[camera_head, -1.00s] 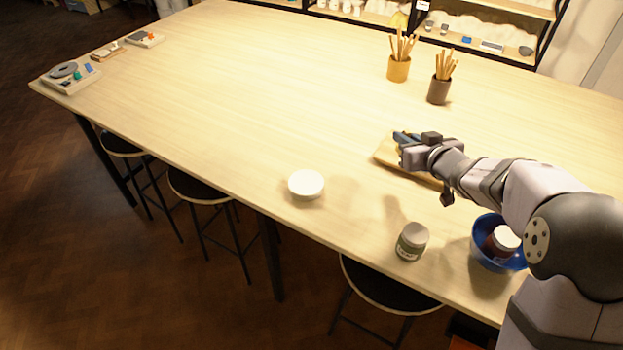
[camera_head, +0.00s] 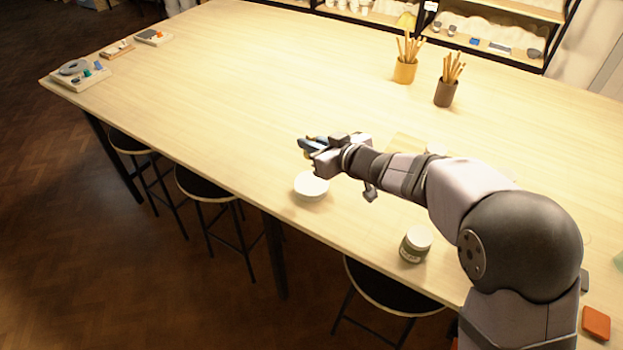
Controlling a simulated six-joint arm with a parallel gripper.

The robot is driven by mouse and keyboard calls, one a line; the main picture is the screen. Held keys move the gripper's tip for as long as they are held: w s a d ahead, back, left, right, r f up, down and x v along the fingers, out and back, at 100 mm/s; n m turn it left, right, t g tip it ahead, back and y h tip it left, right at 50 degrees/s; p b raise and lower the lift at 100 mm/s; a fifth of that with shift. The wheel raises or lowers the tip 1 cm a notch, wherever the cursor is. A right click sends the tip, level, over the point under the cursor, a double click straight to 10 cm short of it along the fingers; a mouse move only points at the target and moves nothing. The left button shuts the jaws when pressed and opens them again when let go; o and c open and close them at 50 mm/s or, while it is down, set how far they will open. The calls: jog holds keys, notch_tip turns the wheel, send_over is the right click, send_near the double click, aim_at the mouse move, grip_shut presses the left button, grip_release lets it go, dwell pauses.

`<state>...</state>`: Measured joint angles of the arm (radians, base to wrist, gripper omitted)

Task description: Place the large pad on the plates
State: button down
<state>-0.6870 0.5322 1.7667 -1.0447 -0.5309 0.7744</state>
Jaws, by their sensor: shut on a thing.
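White round dishware (camera_head: 311,187), apparently the plates, sits near the table's front edge; my gripper partly overlaps its far side in the picture. My gripper (camera_head: 308,149), with dark blue fingers, is above and just behind the plates, apart from them as far as I can tell. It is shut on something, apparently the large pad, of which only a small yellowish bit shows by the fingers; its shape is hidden. A pale wooden board (camera_head: 404,142) lies behind my forearm, mostly covered.
A grey jar with a white lid (camera_head: 416,244) stands right of the plates near the front edge. Cups of wooden tools (camera_head: 405,71) (camera_head: 445,93) stand farther back. An orange block (camera_head: 596,322) lies at lower right.

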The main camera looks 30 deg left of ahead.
aim_at(311, 182)
jog(key=shift+f, duration=4.85)
jog(key=shift+f, duration=0.2)
jog(key=c, duration=1.8)
grip_release()
jog(key=shift+r, duration=0.1)
jog(key=shift+r, duration=0.15)
jog(key=b+v, duration=0.1)
jog(key=v, duration=1.1)
jog(key=shift+b, duration=0.4)
